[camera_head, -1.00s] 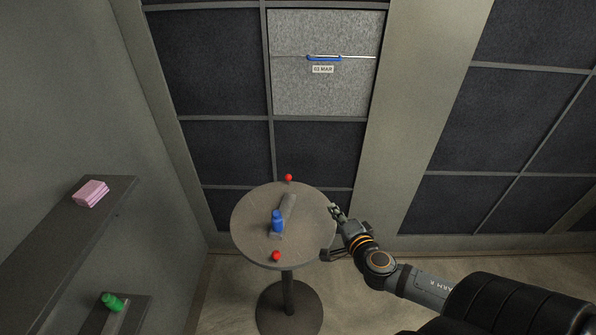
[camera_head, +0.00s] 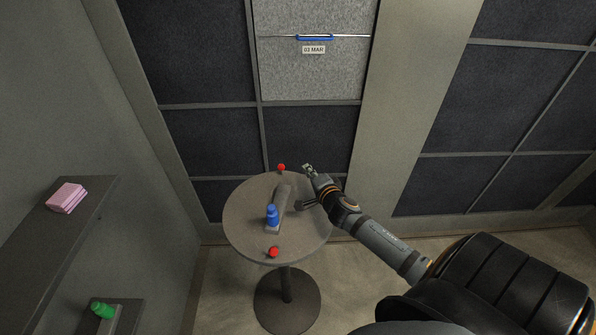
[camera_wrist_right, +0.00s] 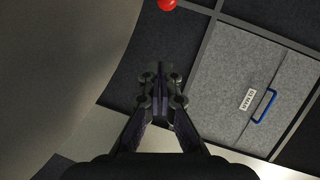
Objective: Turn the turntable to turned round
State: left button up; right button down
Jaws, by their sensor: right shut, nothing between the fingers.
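The turntable is a round grey top (camera_head: 245,228) on a pedestal, with a red knob (camera_head: 281,167) at its far edge and another red knob (camera_head: 273,252) near its front edge. My right gripper (camera_head: 308,169) is shut and empty, above the far right part of the top, a little right of the far knob. In the right wrist view the shut fingers (camera_wrist_right: 160,85) show in the middle, and a red knob (camera_wrist_right: 167,4) is cut by the top edge, apart from them. My left gripper is out of view.
A shelf at the left holds a pink stack (camera_head: 67,198). A lower shelf holds a green bottle (camera_head: 102,310). Behind the table is a dark panelled wall with a grey drawer front (camera_head: 310,75) and blue handle (camera_head: 316,38). The floor right of the table is clear.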

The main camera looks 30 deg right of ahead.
aim_at(298, 181)
jog(key=shift+w+a+f+p, duration=0.2)
jog(key=shift+w+a+p, duration=0.1)
jog(key=shift+w+a, duration=0.25)
jog(key=shift+w+a+f+p, duration=0.2)
jog(key=shift+w+a+p, duration=0.1)
jog(key=shift+w+a, duration=0.25)
jog(key=shift+w+f, duration=0.2)
jog(key=shift+w, duration=0.1)
